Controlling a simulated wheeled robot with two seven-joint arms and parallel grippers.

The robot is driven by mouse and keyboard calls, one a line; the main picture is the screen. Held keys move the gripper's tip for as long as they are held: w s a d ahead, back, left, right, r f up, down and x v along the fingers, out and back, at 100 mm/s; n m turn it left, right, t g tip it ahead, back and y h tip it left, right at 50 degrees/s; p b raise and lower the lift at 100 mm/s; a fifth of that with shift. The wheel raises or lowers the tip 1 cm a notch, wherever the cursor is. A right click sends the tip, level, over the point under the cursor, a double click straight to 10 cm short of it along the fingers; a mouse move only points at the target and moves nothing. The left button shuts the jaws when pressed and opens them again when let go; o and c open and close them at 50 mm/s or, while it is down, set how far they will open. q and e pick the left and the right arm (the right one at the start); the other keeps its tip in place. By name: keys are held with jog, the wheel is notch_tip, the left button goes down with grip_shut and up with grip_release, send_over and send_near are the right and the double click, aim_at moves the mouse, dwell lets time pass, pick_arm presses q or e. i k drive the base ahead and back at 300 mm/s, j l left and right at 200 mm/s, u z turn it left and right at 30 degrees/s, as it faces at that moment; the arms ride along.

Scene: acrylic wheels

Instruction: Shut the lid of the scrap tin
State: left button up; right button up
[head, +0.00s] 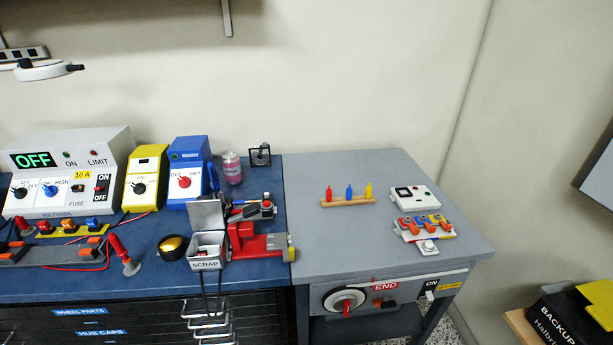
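The scrap tin (207,262) is a small pale box labelled SCRAP at the front edge of the blue bench top. Its grey lid (206,214) stands up open at the back of the tin, and some dark and red bits show inside. A thin dark loop hangs down from the tin in front of the drawers. Neither of my grippers shows in the head view.
A red vise (258,243) stands close to the tin's right, and a black-and-yellow round piece (173,245) lies to its left. A blue power unit (187,172) and a pink can (232,168) stand behind. The grey table (330,240) has free room.

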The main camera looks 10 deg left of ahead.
aim_at(205, 213)
jog(key=j+u, duration=0.1)
jog(key=u, duration=1.05)
jog(key=k+l+u, duration=0.15)
jog(key=k+l, duration=0.05)
jog(key=l, duration=0.05)
